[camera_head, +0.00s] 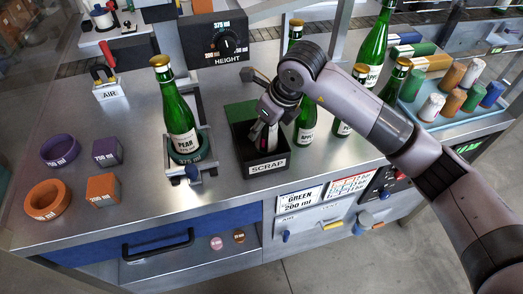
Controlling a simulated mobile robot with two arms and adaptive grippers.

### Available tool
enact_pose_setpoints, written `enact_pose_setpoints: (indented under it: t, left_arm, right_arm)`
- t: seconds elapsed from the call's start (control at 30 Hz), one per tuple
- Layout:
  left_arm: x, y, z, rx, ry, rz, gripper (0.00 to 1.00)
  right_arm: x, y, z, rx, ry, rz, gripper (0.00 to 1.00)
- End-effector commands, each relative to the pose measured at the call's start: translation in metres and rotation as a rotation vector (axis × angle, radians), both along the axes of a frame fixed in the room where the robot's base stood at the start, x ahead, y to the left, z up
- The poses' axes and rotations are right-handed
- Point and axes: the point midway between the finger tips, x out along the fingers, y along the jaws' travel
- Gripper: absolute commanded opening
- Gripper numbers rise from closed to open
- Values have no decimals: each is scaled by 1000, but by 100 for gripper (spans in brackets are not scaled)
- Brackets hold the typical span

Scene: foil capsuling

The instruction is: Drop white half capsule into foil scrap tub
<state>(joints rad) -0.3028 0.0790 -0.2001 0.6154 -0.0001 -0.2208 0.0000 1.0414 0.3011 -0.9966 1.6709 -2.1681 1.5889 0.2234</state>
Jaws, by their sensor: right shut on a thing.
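My right gripper (268,118) reaches down into the black scrap tub (265,168), which is labelled SCRAP. A small pale piece (272,137) shows at its fingers, inside the tub's opening. It looks like the white half capsule, held, though the fingers and the tub wall hide much of it. The tub stands in the middle of the steel bench, with a dark green panel behind its opening. My left gripper is not in view.
A green PEAR bottle (178,115) stands in a holder left of the tub. Several APPLE bottles (306,122) stand close to its right. A tray (468,120) of coloured capsules is at the right. Purple and orange rings (47,199) and blocks lie at the left.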

Motion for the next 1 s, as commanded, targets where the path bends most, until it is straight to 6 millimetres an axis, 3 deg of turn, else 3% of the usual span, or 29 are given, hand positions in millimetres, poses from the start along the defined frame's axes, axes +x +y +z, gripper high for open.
enact_pose_setpoints:
  t: [0.27, 0.3, 0.63, 1.0]
  left_arm:
    - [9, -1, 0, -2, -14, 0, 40]
    - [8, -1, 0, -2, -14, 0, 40]
    - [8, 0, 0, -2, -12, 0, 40]
    - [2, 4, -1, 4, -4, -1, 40]
  right_arm:
    - [0, 0, -3, 0, 0, 0, 32]
    - [0, 0, -3, 0, 0, 0, 40]
    - [0, 0, -3, 0, 0, 0, 62]
    - [1, -2, -1, -2, -2, -2, 63]
